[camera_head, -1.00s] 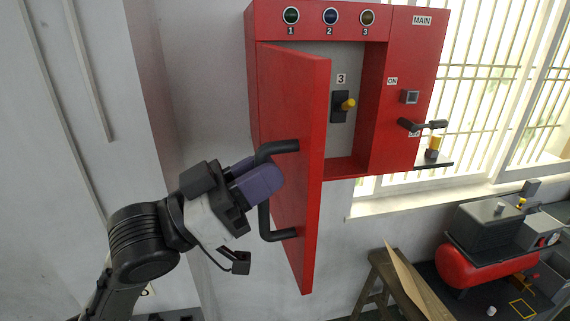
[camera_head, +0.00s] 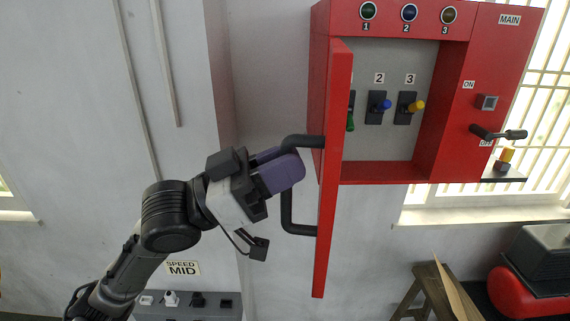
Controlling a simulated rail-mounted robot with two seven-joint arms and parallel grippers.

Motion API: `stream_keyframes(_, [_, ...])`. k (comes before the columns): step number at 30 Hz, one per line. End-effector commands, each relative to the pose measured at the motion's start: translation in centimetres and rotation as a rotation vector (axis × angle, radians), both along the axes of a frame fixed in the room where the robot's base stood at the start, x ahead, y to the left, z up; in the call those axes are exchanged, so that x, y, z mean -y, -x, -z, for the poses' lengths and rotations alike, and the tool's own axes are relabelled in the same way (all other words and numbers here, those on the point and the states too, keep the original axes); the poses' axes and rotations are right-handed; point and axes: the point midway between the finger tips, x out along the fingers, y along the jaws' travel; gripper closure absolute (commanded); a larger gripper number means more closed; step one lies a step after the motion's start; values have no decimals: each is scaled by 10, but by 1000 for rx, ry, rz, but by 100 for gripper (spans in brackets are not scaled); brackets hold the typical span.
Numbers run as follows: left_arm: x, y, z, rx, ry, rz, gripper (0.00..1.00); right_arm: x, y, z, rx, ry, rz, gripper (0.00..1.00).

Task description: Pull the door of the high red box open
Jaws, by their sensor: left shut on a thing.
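The high red box (camera_head: 455,120) is on the wall at the upper right. Its red door (camera_head: 334,190) is swung well open and shows nearly edge-on, hinged at the box's left side. A black bar handle (camera_head: 287,200) is on the door's outer face. My left gripper (camera_head: 284,170) has purple fingers and is shut on the handle at its upper part. Inside the box are a blue switch (camera_head: 378,106), a yellow switch (camera_head: 410,107) and a green switch (camera_head: 350,124) partly hidden by the door. My right gripper is not in view.
A black lever (camera_head: 498,133) sticks out from the MAIN panel. A small shelf (camera_head: 505,175) with blocks is below it. A wooden trestle (camera_head: 430,290) and a red tank (camera_head: 525,293) stand at the lower right. A grey panel with sockets (camera_head: 190,304) is low on the left.

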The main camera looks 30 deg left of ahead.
Motion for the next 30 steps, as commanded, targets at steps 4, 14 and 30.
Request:
stream_keyframes(4, [-2, -4, 2, -9, 0, -7, 76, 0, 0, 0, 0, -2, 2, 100])
stream_keyframes(14, [-1, -2, 1, -5, -1, -4, 58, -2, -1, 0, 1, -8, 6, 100])
stream_keyframes(30, [-26, 17, 19, -3, -4, -9, 58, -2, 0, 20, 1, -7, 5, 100])
